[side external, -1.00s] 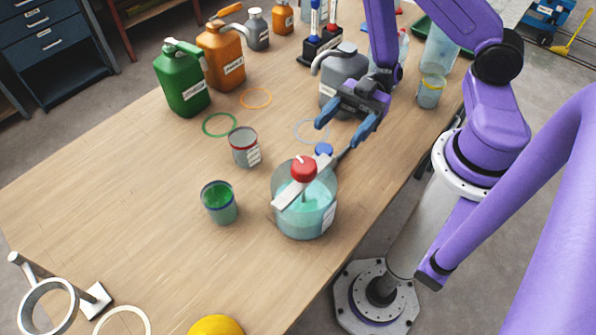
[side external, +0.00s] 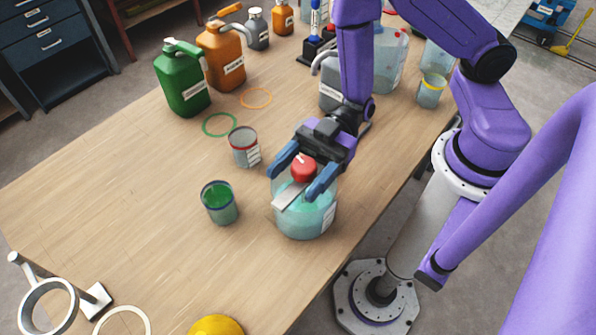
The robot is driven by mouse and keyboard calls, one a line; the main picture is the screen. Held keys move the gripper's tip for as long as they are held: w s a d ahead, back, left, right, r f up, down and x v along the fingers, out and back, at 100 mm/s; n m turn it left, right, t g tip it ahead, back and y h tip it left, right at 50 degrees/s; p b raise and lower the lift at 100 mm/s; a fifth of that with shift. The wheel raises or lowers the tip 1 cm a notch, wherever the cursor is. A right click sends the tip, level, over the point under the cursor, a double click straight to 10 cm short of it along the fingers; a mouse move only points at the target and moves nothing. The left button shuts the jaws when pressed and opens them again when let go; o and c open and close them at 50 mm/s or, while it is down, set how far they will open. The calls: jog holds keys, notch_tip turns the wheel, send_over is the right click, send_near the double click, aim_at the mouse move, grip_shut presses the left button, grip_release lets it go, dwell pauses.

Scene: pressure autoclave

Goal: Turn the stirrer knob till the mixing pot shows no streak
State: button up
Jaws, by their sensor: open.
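The mixing pot (side external: 303,222) is a clear vessel of pale teal liquid near the table's right edge. A grey bar lies across its top, and the red stirrer knob (side external: 303,170) sits on the bar. My gripper (side external: 302,182) is open, with one blue finger to the left of the knob and the other to its right. I cannot tell whether either finger touches the knob. The fingers and gripper body hide the far rim of the pot. I cannot make out a streak in the liquid at this size.
A cup of green liquid (side external: 219,203) and a red-rimmed cup (side external: 244,147) stand left of the pot. Green (side external: 184,82) and orange (side external: 222,60) jugs stand farther back. A ring stand (side external: 50,300) and a yellow dome (side external: 216,327) are at the front. The left middle table is clear.

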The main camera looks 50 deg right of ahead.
jog(key=shift+a, duration=0.15)
jog(key=c, duration=1)
jog(key=shift+o, duration=0.2)
